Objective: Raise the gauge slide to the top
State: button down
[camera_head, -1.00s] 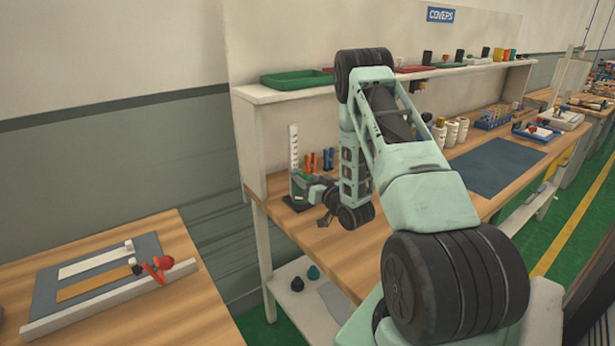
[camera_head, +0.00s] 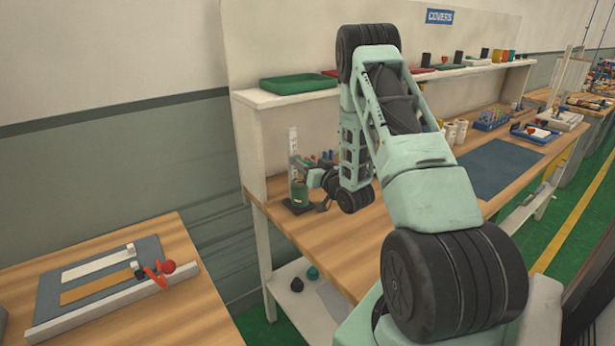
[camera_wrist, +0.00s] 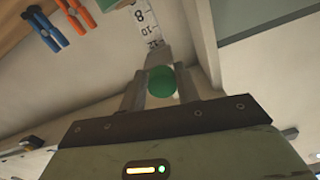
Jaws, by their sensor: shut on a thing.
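The gauge is an upright white scale with dark marks (camera_head: 293,140) at the left end of the workbench. Its numbers show at the top of the wrist view (camera_wrist: 147,25). The slide's round green knob (camera_wrist: 161,81) sits between my two fingers. My gripper (camera_wrist: 160,92) is shut on this knob, in front of the scale. In the head view my gripper (camera_head: 307,172) is small beside the gauge, and the arm partly covers that area. The slide's exact height on the scale is hard to read.
Blue pliers (camera_wrist: 45,30) and orange pliers (camera_wrist: 74,16) are close by the gauge. A shelf with a green tray (camera_head: 296,82) is above the bench. A dark mat (camera_head: 500,165) lies to the right. A separate table is at lower left.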

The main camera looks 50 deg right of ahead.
aim_at(307, 162)
jog(key=r, duration=0.2)
jog(key=r+p, duration=0.1)
jog(key=r, duration=0.3)
jog(key=shift+w+a+r, duration=0.15)
jog(key=shift+a+r, duration=0.15)
jog(key=shift+r, duration=0.05)
jog(key=c, duration=1.1)
grip_release()
jog(key=shift+a+r, duration=0.1)
jog(key=shift+r, duration=0.05)
jog(key=shift+s, duration=0.3)
jog(key=shift+d+p+v, duration=0.1)
jog(key=shift+p+v, duration=1.15)
jog(key=shift+v, duration=3)
jog(key=shift+d+p+v, duration=0.15)
jog(key=shift+p+v, duration=1.1)
jog(key=shift+v, duration=3)
